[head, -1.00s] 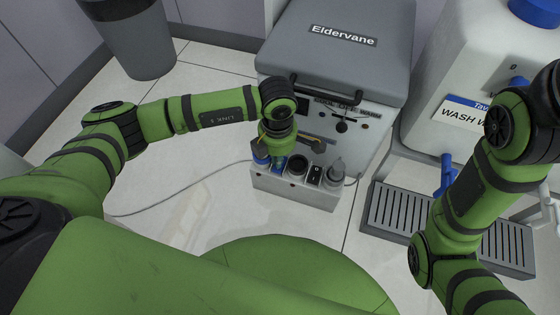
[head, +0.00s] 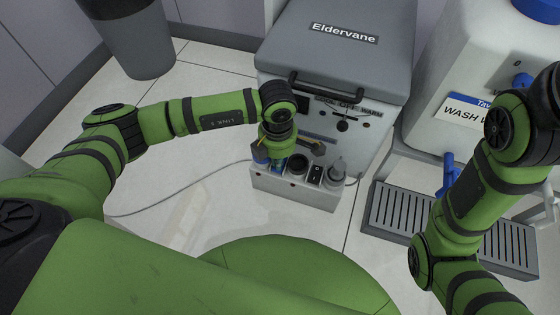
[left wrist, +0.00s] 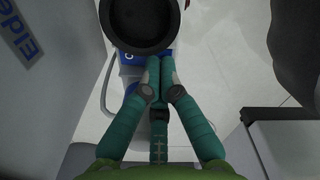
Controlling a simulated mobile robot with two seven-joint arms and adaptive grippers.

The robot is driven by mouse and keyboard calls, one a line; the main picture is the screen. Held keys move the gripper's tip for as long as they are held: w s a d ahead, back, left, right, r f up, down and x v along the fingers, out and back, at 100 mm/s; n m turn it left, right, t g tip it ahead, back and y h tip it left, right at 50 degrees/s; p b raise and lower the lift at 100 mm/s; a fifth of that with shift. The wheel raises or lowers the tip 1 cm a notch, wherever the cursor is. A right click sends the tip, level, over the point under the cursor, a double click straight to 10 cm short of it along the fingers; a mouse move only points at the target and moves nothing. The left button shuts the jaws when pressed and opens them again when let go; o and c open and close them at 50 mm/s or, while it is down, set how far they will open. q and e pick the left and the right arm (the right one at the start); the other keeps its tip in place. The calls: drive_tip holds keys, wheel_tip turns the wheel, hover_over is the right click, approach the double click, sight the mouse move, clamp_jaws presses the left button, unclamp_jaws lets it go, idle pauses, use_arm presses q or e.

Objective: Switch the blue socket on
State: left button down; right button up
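A pale socket box (head: 295,190) stands on the floor in front of the grey Eldervane unit. Blue parts of the blue socket (head: 261,158) show at its left end, mostly hidden by my left gripper (head: 275,165). In the left wrist view, a blue patch with a white letter (left wrist: 129,57) shows just left of the fingertips. There, the teal fingers of the left gripper (left wrist: 160,70) are together and look empty, over the box next to a round black part (left wrist: 140,22). Contact cannot be told. A black rocker switch (head: 315,174) sits further right on the box. My right gripper is outside the views.
The Eldervane unit (head: 385,75), with a handle and a knob, stands just behind the box. A grey plug (head: 337,172) is at the box's right end. A white wash tank (head: 440,105) and a floor grate (head: 395,215) are on the right.

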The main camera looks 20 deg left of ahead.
use_arm(q)
drive_tip(key=shift+f+b, duration=0.35)
drive_tip(key=shift+f, duration=0.15)
drive_tip(key=shift+r, duration=0.15)
wheel_tip(320, 180, up, 7)
drive_tip(key=p, duration=0.6)
idle(0.7)
